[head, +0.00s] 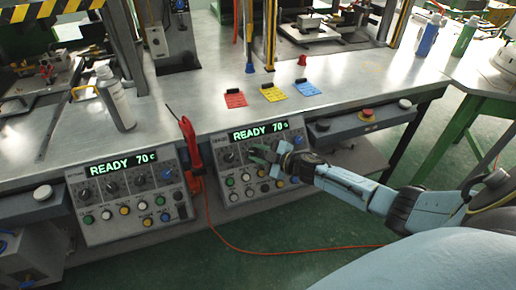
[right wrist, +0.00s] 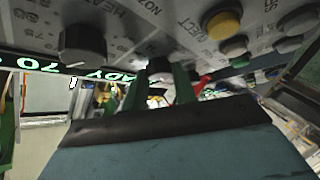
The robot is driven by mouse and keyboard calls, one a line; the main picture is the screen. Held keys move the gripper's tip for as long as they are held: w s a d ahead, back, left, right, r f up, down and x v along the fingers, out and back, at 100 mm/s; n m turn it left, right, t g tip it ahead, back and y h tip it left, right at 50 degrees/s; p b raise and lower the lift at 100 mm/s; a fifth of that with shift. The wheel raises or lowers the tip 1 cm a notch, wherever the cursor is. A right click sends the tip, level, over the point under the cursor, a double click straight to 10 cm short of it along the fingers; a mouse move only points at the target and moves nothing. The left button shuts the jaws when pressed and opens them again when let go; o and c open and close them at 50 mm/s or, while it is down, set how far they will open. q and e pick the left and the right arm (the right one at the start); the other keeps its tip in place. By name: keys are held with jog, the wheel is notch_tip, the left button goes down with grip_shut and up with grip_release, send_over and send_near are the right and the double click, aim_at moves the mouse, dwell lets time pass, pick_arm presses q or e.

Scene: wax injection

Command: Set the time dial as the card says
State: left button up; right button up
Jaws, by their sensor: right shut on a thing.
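The right control panel (head: 240,185) carries black dials, coloured buttons and a green READY 70 C display (head: 258,132). My right gripper (head: 262,155) reaches it from the right, its green fingers at the dial row. In the right wrist view the fingers (right wrist: 160,88) are shut on a small dial (right wrist: 158,66), mostly hidden between them. Its label and pointer cannot be read. A larger black dial (right wrist: 83,42) near HEAT lettering stands apart to the left.
A similar left panel (head: 125,195) also reads READY 70 C. A red tool (head: 192,150) with an orange cable hangs between the panels. A white bottle (head: 115,98) stands on the bench (head: 185,95). A red button (head: 367,114) sits right of the panel.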

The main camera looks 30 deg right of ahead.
jog(key=shift+w+r+n+g+p, duration=0.1)
jog(key=shift+r+n+g+p, duration=0.15)
jog(key=shift+n+g+p, duration=0.6)
jog(key=shift+n+g+y+p, duration=0.35)
jog(key=shift+n+g+y, duration=0.2)
jog(key=shift+n, duration=0.7)
jog(key=shift+n+g+p, duration=0.4)
jog(key=shift+n, duration=0.3)
pick_arm(q)
jog(key=shift+h, duration=0.3)
jog(key=d+r, duration=0.3)
jog(key=shift+d+r, duration=0.3)
jog(key=shift+r, duration=0.05)
jog(key=shift+a, duration=0.3)
pick_arm(e)
jog(key=o, duration=1)
jog(key=shift+c, duration=0.2)
jog(key=shift+d, duration=0.15)
